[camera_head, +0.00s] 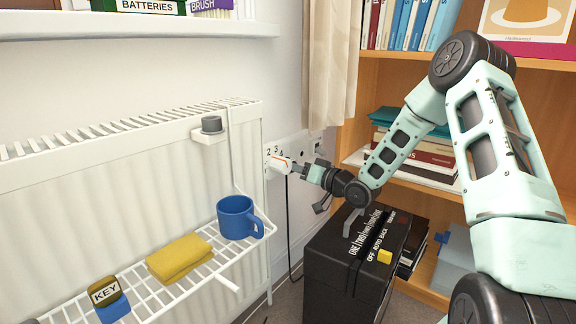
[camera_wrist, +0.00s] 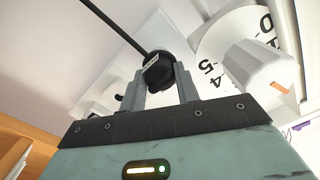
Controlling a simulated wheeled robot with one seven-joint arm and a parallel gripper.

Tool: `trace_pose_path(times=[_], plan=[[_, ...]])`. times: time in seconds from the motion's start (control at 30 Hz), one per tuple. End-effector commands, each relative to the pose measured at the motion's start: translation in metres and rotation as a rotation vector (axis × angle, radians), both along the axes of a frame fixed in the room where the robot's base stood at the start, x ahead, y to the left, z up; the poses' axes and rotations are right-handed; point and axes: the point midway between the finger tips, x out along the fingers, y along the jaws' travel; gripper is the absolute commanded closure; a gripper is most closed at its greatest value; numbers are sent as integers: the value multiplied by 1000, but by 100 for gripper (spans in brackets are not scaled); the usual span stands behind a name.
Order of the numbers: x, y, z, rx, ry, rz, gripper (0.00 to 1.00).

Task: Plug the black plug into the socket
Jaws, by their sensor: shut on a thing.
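The black plug (camera_wrist: 158,72) is between the two fingers of my gripper (camera_wrist: 161,88) in the wrist view. My gripper is shut on it. Its black cable (camera_wrist: 112,22) runs off to the upper left. In the head view my gripper (camera_head: 303,171) is by the wall, just right of the radiator valve, and hides the plug; the cable (camera_head: 288,225) hangs below it. White wall plates (camera_head: 318,144) show just above my gripper. In the wrist view a white plate (camera_wrist: 152,34) lies behind the plug. The plug's front is hidden, so I cannot tell whether it is in the socket.
A white numbered radiator valve (camera_head: 279,161) is close beside my gripper. A black box (camera_head: 335,250) with a yellow switch stands below. The radiator (camera_head: 120,180) carries a rack with a blue mug (camera_head: 237,218) and yellow cloth (camera_head: 180,258). A bookshelf (camera_head: 400,80) stands right.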

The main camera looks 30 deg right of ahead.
Motion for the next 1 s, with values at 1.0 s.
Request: trace_pose_path(times=[1.0], plan=[[-27, -10, 0, 0, -1, -1, 96]])
